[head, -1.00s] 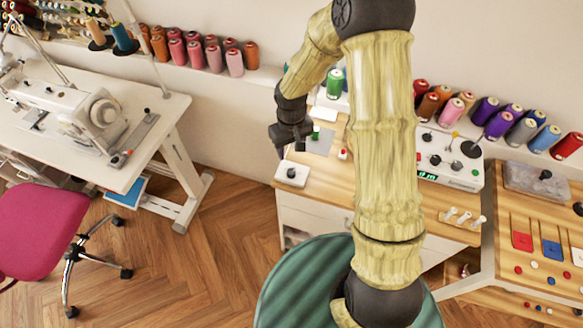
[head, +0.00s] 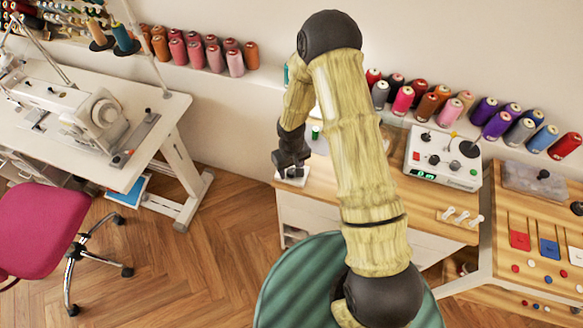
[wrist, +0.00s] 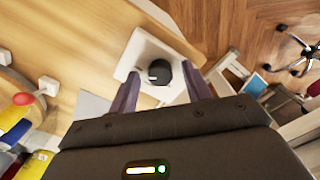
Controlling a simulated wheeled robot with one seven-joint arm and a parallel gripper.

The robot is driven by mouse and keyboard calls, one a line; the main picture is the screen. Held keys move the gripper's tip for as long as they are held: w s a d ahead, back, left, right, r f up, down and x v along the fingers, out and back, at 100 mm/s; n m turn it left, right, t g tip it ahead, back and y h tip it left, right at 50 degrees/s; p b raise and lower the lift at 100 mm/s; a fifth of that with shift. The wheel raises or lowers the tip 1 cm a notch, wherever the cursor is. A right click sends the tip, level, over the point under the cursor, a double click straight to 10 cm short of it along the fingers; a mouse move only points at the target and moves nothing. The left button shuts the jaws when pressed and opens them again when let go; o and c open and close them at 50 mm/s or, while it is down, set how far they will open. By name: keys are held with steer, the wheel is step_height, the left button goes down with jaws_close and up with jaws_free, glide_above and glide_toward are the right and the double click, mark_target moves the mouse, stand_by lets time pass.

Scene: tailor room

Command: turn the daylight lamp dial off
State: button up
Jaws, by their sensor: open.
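A black round dial (wrist: 159,72) with a white pointer mark sits on a small white box (wrist: 172,96) at the corner of the wooden table, in the wrist view. The mark points to the picture's left. My gripper (wrist: 160,70) is open, with one finger on each side of the dial. I cannot tell whether the fingers touch it. In the head view my gripper (head: 290,168) is low over the white box (head: 298,182) and hides the dial.
A white control panel with knobs (head: 441,158) stands farther right on the wooden table (head: 395,190). Thread spools (head: 430,103) line the wall ledge behind. A pink chair (head: 42,228) and a sewing machine table (head: 150,150) stand left. The floor between is clear.

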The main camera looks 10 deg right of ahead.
steer(key=c, duration=1)
